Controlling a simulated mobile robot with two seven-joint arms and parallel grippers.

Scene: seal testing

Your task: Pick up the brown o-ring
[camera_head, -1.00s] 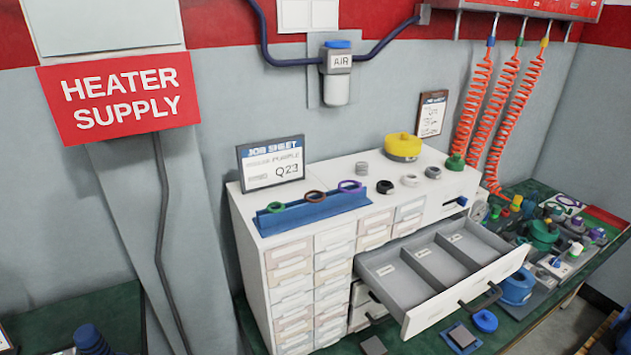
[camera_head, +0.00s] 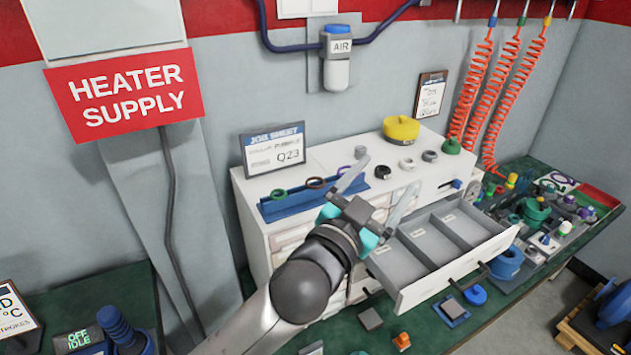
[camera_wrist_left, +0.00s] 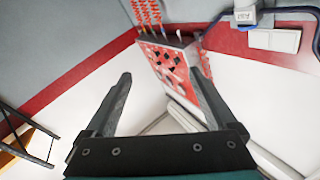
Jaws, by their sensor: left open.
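The brown o-ring (camera_head: 316,183) sits in the middle of the blue rack (camera_head: 285,208) on top of the white drawer cabinet. A green o-ring (camera_head: 278,194) is to its left on the rack, and a purple o-ring (camera_head: 343,171) is to its right, partly behind a gripper finger. My left gripper (camera_head: 377,188) is open and empty, in front of the cabinet top and right of the brown o-ring. Its two spread fingers also show in the left wrist view (camera_wrist_left: 165,95), where no o-ring is visible. My right gripper is not in view.
The job sheet sign (camera_head: 273,151) stands behind the rack. Several loose rings, such as a black one (camera_head: 382,172), and a yellow roll (camera_head: 401,129) lie on the cabinet top. An open drawer (camera_head: 425,285) sticks out below my left gripper. Clutter covers the bench at right.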

